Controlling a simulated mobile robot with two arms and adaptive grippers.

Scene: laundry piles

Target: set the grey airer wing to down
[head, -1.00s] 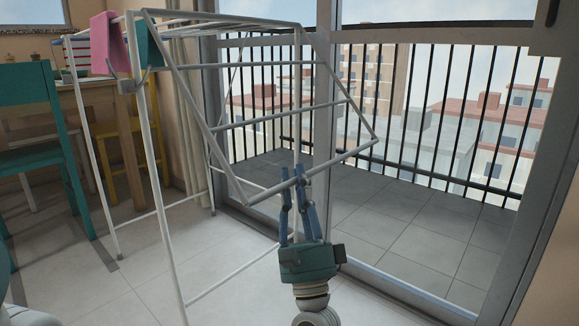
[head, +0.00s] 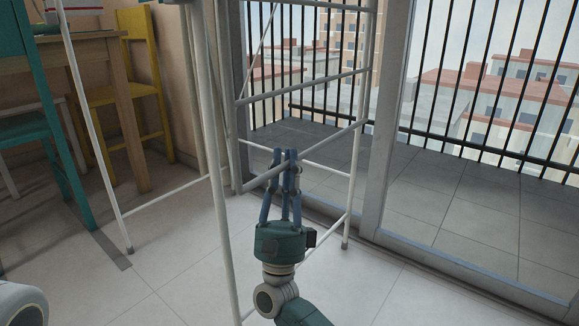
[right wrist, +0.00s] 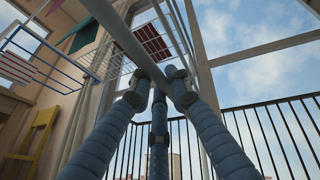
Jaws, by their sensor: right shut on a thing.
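The grey airer wing (head: 305,87) is a frame of thin bars on the airer's near right side. It hangs steeply beside the airer's white front leg (head: 218,190). My right gripper (head: 283,160) is shut on the wing's outer bar, with its fingers pointing up around it. In the right wrist view the same bar (right wrist: 130,42) runs down between the blue fingers (right wrist: 160,85). The top of the airer is out of the head view. My left gripper is not in view.
A teal chair (head: 48,120), a wooden table (head: 128,110) and a yellow chair (head: 140,65) stand at the left. A glass door frame (head: 385,130) and black balcony railing (head: 455,80) lie behind and right. The tiled floor in front is clear.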

